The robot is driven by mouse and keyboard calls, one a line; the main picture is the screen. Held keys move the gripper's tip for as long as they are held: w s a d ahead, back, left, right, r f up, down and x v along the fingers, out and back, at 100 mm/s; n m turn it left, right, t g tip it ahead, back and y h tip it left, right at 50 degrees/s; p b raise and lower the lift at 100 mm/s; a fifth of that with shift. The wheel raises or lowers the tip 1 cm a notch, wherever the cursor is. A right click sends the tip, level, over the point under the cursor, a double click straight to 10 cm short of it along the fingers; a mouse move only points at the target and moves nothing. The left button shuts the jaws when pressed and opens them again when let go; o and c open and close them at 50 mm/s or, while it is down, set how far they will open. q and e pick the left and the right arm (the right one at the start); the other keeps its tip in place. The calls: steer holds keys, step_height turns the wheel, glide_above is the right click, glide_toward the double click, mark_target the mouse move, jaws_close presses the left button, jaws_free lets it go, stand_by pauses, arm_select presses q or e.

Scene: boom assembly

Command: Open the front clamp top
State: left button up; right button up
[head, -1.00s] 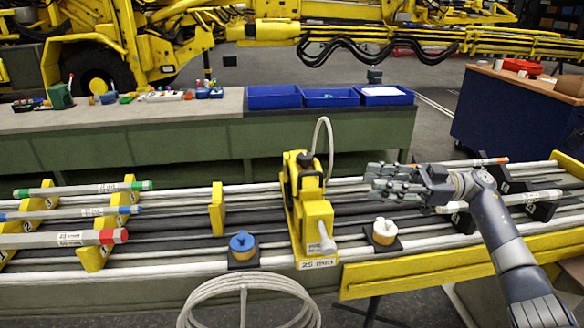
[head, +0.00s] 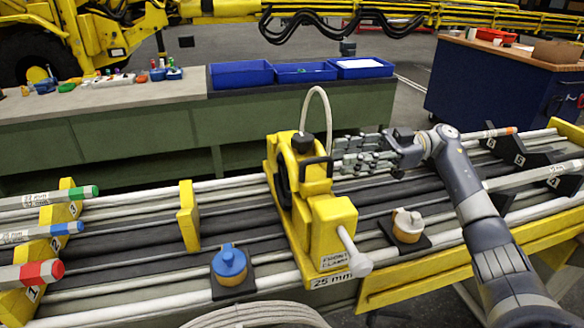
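The yellow front clamp (head: 300,200) stands on the rail bench in the middle of the head view, labelled "FRONT CLAMP" and "25 mm". It has a black knob on top, a dark round opening on its left side, a black handle (head: 314,163) and a pale lever (head: 352,252) at its front. Its top appears closed down. My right gripper (head: 337,157) is just right of the clamp's upper part, fingers pointing left at it. The fingers look apart, with nothing between them; contact with the clamp cannot be told. My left gripper is not in view.
A blue-capped part (head: 229,262) and a white-capped part (head: 407,224) sit on dark plates beside the clamp. Tubes with green, blue and red ends lie in yellow holders at left. A pale hose arches behind the clamp. Blue bins (head: 241,75) stand on the back bench.

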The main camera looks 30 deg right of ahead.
mark_target(310, 161)
steer(key=p+x, duration=0.2)
steer(key=x, duration=0.7)
steer(key=shift+w+a, duration=0.15)
steer(key=shift+a, duration=0.25)
steer(key=shift+w+a+f+p, duration=0.1)
steer(key=shift+a+p, duration=0.2)
steer(key=shift+a, duration=0.2)
jaws_close()
